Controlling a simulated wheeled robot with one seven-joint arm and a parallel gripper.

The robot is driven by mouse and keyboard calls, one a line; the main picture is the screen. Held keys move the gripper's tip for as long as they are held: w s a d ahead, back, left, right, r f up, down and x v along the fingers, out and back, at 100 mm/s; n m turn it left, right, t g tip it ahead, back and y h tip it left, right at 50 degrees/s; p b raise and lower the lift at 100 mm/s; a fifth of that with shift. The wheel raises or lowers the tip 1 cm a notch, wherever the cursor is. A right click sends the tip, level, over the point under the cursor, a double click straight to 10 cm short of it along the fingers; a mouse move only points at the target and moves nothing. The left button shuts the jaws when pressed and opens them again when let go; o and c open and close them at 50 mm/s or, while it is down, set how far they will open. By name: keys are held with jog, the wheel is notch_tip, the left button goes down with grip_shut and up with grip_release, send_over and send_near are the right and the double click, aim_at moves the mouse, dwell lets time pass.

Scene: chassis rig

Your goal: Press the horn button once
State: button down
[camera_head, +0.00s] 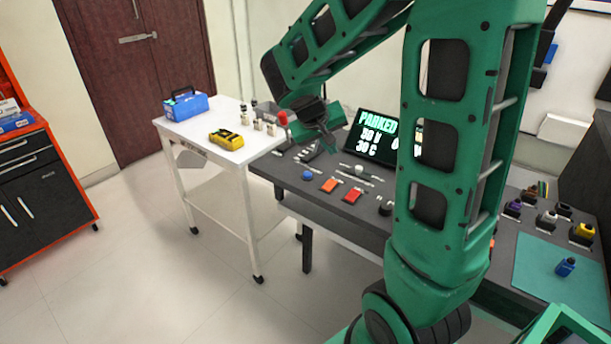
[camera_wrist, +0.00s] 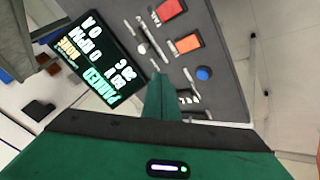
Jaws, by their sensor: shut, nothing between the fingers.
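The dark console (camera_head: 325,205) carries a round blue button (camera_head: 308,175) near its front left, with an orange-red rocker (camera_head: 329,186) and a red rocker (camera_head: 352,195) to its right. The blue button also shows in the wrist view (camera_wrist: 203,73), right of my fingers. The labels are too small to read, so I cannot tell which control is the horn button. My gripper (camera_head: 331,148) is shut and empty above the back left of the console, near the screen and apart from the blue button. In the wrist view my closed fingers (camera_wrist: 161,80) point at the panel.
A lit screen reading PARKED (camera_head: 372,137) stands at the console's back. A red-knobbed lever (camera_head: 282,118) is beside my gripper. A white table (camera_head: 195,135) with a yellow meter (camera_head: 226,139) stands left. My arm hides part of the console.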

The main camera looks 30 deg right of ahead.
jog(key=n+t+h, duration=0.1)
jog(key=t, duration=0.1)
send_over(306, 176)
jog(key=shift+w+f, duration=0.15)
jog(key=shift+f, duration=0.25)
jog(key=shift+f, duration=0.1)
jog(key=shift+f, duration=4.35)
jog(key=shift+f, duration=0.1)
jog(key=shift+f, duration=0.25)
jog(key=shift+f, duration=0.4)
jog(key=shift+r, duration=0.85)
